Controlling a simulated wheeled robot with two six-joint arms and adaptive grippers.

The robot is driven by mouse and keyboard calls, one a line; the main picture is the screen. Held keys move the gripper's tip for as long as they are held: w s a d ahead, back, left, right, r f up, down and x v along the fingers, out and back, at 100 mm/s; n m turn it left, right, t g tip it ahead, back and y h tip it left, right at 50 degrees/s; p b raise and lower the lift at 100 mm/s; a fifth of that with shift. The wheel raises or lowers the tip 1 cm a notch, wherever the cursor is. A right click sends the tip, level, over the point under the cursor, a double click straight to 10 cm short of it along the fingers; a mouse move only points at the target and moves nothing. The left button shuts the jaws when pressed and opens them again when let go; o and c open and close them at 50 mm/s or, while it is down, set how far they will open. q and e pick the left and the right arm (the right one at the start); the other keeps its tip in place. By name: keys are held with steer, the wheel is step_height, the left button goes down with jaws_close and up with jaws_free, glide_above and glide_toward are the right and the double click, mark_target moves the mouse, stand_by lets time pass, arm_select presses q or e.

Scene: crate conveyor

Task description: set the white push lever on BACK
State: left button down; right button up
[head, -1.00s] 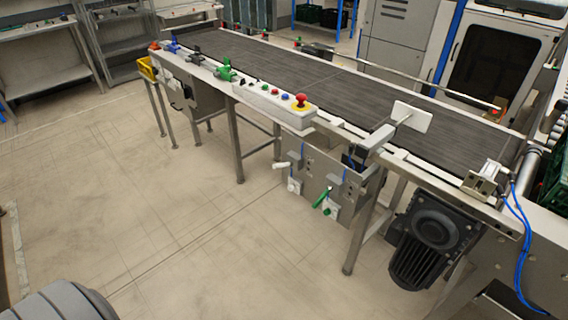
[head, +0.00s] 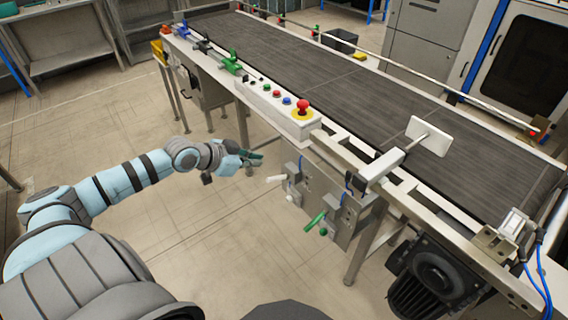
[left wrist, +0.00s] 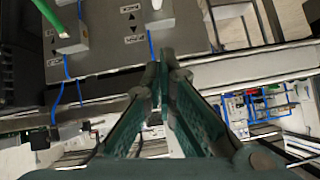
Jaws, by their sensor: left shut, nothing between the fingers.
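The white push lever (head: 275,179) sits on the grey panel (head: 335,190) under the conveyor's near side. Its white handle sticks out toward the left of the picture. A green lever (head: 314,221) is on the same panel, to its right. My left gripper (head: 256,158) is shut and empty, a little left of and above the white lever in the head view, apparently apart from it. The left wrist view shows the closed fingertips (left wrist: 162,68) below the panel (left wrist: 115,40), with the green lever (left wrist: 50,14) at upper left. My right gripper is not in view.
The conveyor belt (head: 330,75) runs above the panel. A control box with a red mushroom button (head: 302,106) is on its near rail. A white paddle (head: 429,136) reaches over the belt. A black motor (head: 435,283) hangs at right. Floor left of the panel is clear.

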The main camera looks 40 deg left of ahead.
arm_select(q)
steer(key=w+d+f+b, duration=0.2)
steer(key=w+f+b, duration=0.1)
steer(key=w+f, duration=0.4)
step_height(320, 180, down, 2)
steer(key=shift+f, duration=0.1)
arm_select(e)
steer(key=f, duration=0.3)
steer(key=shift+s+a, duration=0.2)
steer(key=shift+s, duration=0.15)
